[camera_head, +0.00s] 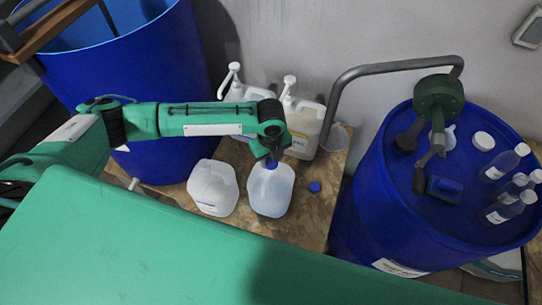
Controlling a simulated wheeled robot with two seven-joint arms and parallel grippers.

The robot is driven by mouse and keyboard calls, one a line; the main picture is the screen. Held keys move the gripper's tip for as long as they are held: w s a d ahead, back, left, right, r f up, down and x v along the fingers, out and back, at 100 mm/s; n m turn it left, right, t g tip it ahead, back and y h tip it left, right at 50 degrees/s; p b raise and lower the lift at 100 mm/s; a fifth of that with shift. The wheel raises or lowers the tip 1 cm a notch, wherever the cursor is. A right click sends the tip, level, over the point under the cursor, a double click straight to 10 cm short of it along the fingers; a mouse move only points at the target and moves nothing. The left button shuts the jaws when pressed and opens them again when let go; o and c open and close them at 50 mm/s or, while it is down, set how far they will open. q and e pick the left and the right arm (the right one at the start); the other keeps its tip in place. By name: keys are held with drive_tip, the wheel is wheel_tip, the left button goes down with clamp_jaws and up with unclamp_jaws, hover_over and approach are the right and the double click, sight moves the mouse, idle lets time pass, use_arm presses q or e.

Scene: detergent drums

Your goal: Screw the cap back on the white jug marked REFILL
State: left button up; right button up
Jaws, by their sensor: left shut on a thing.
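A whitish translucent jug (270,193) stands on the wooden board in the middle, below my left gripper. A second white jug (212,190) stands close to its left. I cannot read a REFILL mark on either. My left gripper (271,156) points down at the top of the middle jug and is shut on a small blue cap (271,165) at its neck. The gripper partly hides the neck, so I cannot tell whether the cap is seated on the thread. Another blue cap (315,187) lies loose on the board to the right. My right gripper is not in view.
White pump bottles (304,118) stand behind the jugs against the wall. A blue drum (400,200) on the right carries a green hand pump (438,98) and several small bottles. A large open blue drum (150,70) stands at left. Bare board (305,225) lies right of the jugs.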

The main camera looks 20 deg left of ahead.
use_arm(q)
drive_tip(key=shift+f, duration=0.65)
idle(1.4)
drive_tip(key=m+p, duration=0.1)
drive_tip(key=m, duration=0.1)
drive_tip(key=shift+m, duration=0.4)
drive_tip(key=m, duration=0.3)
drive_tip(key=shift+m, duration=0.5)
drive_tip(key=m, duration=0.4)
drive_tip(key=shift+f+m, duration=0.1)
drive_tip(key=shift+m, duration=0.3)
